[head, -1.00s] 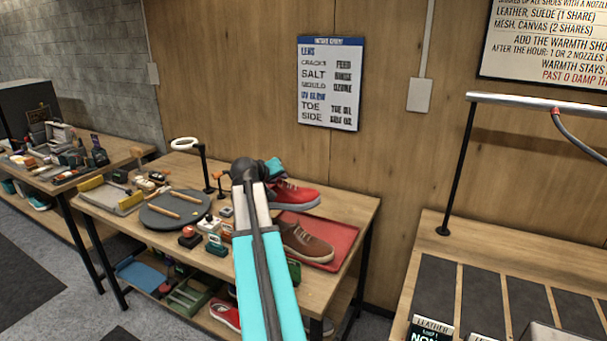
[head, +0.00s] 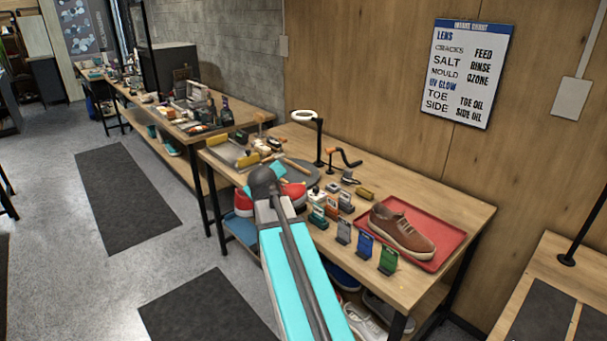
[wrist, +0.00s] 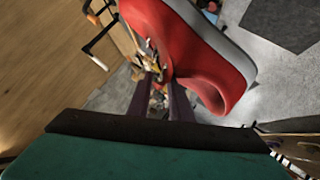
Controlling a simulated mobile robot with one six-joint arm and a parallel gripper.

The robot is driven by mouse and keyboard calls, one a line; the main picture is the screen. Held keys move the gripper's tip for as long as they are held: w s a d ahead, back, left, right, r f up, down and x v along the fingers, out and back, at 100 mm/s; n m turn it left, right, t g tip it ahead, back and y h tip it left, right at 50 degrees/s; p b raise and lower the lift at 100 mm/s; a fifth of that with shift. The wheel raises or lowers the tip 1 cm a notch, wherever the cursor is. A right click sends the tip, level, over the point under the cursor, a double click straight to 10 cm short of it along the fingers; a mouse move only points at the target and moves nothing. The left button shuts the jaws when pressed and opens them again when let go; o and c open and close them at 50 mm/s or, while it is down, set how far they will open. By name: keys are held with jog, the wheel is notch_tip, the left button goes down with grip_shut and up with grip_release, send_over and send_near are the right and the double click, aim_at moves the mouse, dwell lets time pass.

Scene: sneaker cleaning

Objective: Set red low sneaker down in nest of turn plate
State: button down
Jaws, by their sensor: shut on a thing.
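The red low sneaker (head: 296,192) shows on both sides of my arm in the head view, at the front left of the near bench. In the wrist view the red sneaker (wrist: 192,42) fills the top middle, tilted, with its white sole edge at upper right. My gripper (wrist: 160,82) is shut on it near its opening. The jaws are hidden behind my arm in the head view. The turn plate (head: 312,170), a grey disc, lies on the bench behind my wrist, mostly covered. Its nest cannot be made out. The sneaker appears held in the air in front of the plate.
A brown sneaker (head: 402,232) sits on a red tray (head: 452,240) at the bench's right. Several small bottles and cards line the front edge.

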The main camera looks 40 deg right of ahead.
jog(key=w+a+f+n+y+b, duration=0.1)
jog(key=a+f+n+y+b, duration=0.1)
jog(key=a, duration=0.8)
jog(key=w+a+f+n+t+y+b, duration=0.1)
jog(key=a+f+b, duration=0.3)
jog(key=a, duration=0.7)
jog(key=w+a+f+n+t+y+b, duration=0.1)
jog(key=a+f+n+y+b, duration=0.2)
jog(key=a, duration=0.7)
jog(key=shift+a+f+n+y+b, duration=0.15)
jog(key=shift+f+n+y+b, duration=0.25)
jog(key=shift+f, duration=0.55)
jog(key=shift+w, duration=0.1)
